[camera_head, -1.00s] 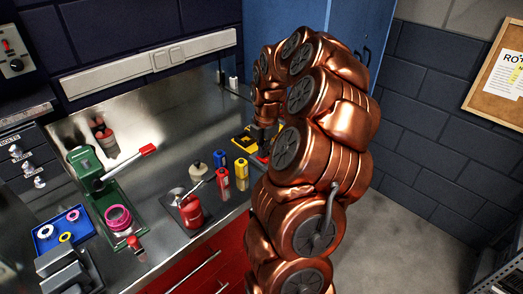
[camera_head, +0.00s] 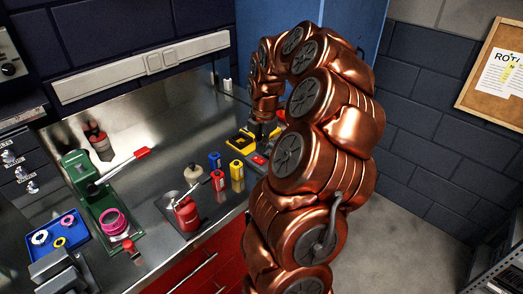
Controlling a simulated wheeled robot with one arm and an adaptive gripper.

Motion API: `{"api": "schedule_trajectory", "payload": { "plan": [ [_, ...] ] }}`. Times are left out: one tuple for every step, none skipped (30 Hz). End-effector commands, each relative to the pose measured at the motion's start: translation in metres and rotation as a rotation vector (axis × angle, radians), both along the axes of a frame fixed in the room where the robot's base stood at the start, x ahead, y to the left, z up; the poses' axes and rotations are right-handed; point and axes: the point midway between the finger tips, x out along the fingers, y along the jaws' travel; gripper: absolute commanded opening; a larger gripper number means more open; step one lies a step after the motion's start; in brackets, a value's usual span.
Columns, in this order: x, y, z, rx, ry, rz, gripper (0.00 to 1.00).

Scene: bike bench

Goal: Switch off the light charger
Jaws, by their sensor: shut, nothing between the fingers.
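My gripper (camera_head: 263,131) points down at the far right part of the metal bench, shut and empty, with its fingertips small and partly hidden by my arm. Just left of it sits a yellow and black device (camera_head: 239,141). A dark device with a red part (camera_head: 259,160) lies just below the gripper in the picture, partly behind my arm. One of these may be the light charger; I cannot tell which. No switch can be made out. I cannot tell whether the fingertips touch either device.
Yellow (camera_head: 237,171), blue (camera_head: 215,160) and red (camera_head: 218,180) small containers stand left of the devices.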

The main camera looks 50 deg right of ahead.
Motion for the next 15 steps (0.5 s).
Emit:
{"api": "schedule_trajectory", "payload": {
  "plan": [
    [0.003, 0.000, 0.015, -0.003, -0.005, 0.001, 0.00],
    [0.003, -0.001, 0.021, -0.003, -0.005, 0.001, 0.00],
    [0.004, -0.001, 0.022, -0.003, -0.004, 0.001, 0.00],
    [0.004, 0.000, 0.024, -0.002, -0.002, 0.001, 0.00],
    [0.005, 0.000, 0.028, -0.002, -0.002, 0.002, 0.00],
    [0.006, 0.000, 0.034, -0.003, -0.004, 0.002, 0.00],
    [0.006, 0.000, 0.038, -0.002, -0.004, 0.001, 0.00],
    [0.006, 0.000, 0.042, -0.001, -0.003, 0.001, 0.00],
    [0.007, 0.000, 0.048, -0.002, -0.003, 0.001, 0.00],
    [0.008, -0.001, 0.051, -0.002, -0.003, 0.001, 0.00],
    [0.008, 0.000, 0.055, -0.002, -0.003, 0.002, 0.00],
    [0.009, 0.000, 0.060, -0.002, -0.002, 0.002, 0.00],
    [0.009, 0.000, 0.064, -0.001, -0.002, 0.002, 0.00],
    [0.009, 0.000, 0.068, -0.002, -0.002, 0.001, 0.00],
    [0.010, -0.001, 0.073, -0.004, -0.003, 0.000, 0.00]
  ]
}}
